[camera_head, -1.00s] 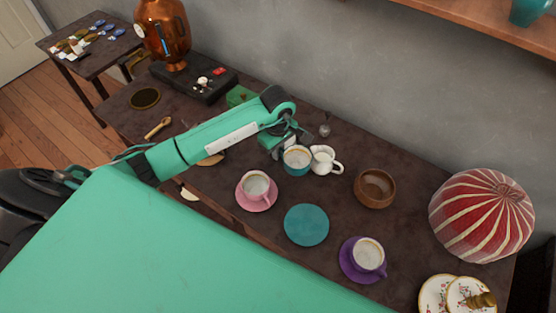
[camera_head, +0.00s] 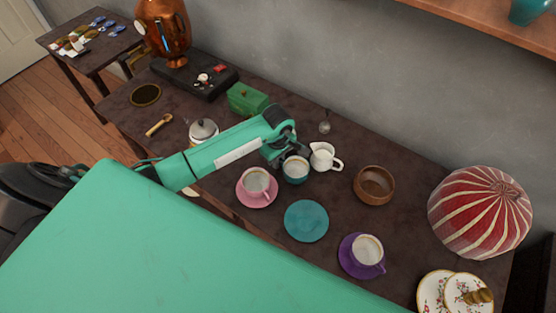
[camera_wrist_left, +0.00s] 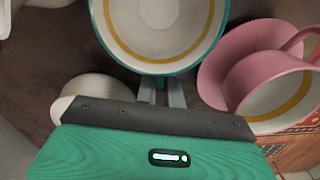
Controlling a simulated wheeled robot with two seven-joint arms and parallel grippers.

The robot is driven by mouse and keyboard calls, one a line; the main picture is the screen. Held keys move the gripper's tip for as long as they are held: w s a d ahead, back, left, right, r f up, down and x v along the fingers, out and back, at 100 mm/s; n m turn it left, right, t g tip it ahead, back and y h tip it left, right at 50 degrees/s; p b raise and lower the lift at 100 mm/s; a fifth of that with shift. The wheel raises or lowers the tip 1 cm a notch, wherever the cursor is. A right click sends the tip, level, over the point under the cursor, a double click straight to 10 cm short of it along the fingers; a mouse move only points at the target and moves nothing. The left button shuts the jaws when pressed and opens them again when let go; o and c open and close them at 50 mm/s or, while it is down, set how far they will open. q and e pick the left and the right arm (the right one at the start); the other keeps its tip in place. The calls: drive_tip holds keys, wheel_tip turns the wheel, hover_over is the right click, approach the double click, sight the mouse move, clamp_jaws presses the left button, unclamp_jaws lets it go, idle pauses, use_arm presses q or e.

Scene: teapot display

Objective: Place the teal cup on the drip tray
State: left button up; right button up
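The teal cup (camera_head: 295,171), white inside with a gold ring, is near the middle of the table in the head view, left of the white jug. It fills the top of the left wrist view (camera_wrist_left: 160,28). My left gripper (camera_head: 284,158) is at the cup's far left side; its two fingers are close together at the cup's edge, with the tips hidden by it. Any gap between cup and table is hard to judge. A round dark disc with a brass rim (camera_head: 145,95), apparently the drip tray, lies at the far left before the copper urn (camera_head: 163,32). My right gripper is out of view.
Close to the cup are the white jug (camera_head: 325,157), a pink cup (camera_head: 255,183) and an empty teal saucer (camera_head: 306,232). A lidded pot (camera_head: 203,130), green box (camera_head: 246,98) and wooden spoon (camera_head: 158,125) stand toward the disc. A black base (camera_head: 213,90) is under the urn.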

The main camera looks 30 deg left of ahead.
use_arm(q)
drive_tip(key=o, duration=0.3)
drive_tip(key=shift+r, duration=0.15)
